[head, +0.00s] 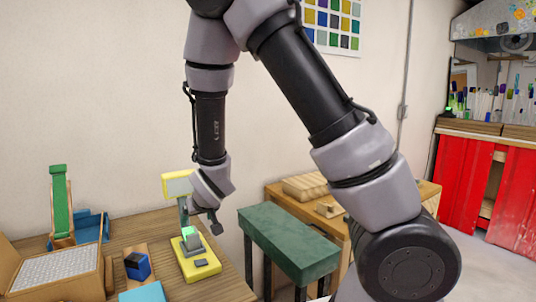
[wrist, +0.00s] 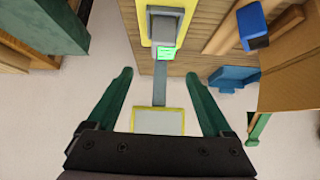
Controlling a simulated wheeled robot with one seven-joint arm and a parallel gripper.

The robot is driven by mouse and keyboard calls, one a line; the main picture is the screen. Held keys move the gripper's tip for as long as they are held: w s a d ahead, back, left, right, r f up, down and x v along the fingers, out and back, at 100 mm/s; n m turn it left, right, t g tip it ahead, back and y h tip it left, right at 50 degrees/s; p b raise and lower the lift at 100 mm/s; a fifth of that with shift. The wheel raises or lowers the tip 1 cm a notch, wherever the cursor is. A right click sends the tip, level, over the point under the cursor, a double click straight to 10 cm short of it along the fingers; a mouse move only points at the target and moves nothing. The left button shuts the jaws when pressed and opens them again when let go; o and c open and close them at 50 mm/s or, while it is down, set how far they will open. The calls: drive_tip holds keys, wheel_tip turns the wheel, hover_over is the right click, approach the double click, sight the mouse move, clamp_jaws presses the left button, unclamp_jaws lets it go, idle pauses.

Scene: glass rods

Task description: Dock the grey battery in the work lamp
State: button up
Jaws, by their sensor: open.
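The work lamp has a yellow base (head: 203,268), a grey post and a pale yellow-framed head (head: 178,184). In the wrist view its base (wrist: 145,32) is at the top and its head (wrist: 159,122) is low in the middle. A grey block (head: 194,242), which looks like the grey battery, stands on the base beside a green-lit face; it also shows in the wrist view (wrist: 164,29). I cannot tell how deep it sits. My gripper (wrist: 159,75) is open and empty, its fingers apart from the block. In the head view my gripper (head: 213,220) is right of the post.
A dark blue block (head: 138,266) sits on a wooden piece left of the lamp. A cardboard box (head: 60,275), a blue bin (head: 92,226) and a green upright piece (head: 59,200) stand further left. A green bench (head: 290,240) is to the right, across a gap.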

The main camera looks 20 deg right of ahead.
drive_tip(key=s+d+r+m+g, duration=0.1)
drive_tip(key=s+d+r+m, duration=0.15)
drive_tip(key=d+r, duration=0.55)
drive_tip(key=s+d+r+m, duration=0.1)
drive_tip(key=d+r+m, duration=0.2)
drive_tip(key=d+r, duration=0.55)
drive_tip(key=s+d+r+m, duration=0.1)
drive_tip(key=s+d+r, duration=0.3)
drive_tip(key=s+r, duration=0.2)
drive_tip(key=s+d+r, duration=0.3)
drive_tip(key=s+r, duration=0.3)
drive_tip(key=s, duration=0.3)
drive_tip(key=shift+s+d+m, duration=0.25)
drive_tip(key=shift+d+m, duration=0.1)
drive_tip(key=shift+r, duration=0.1)
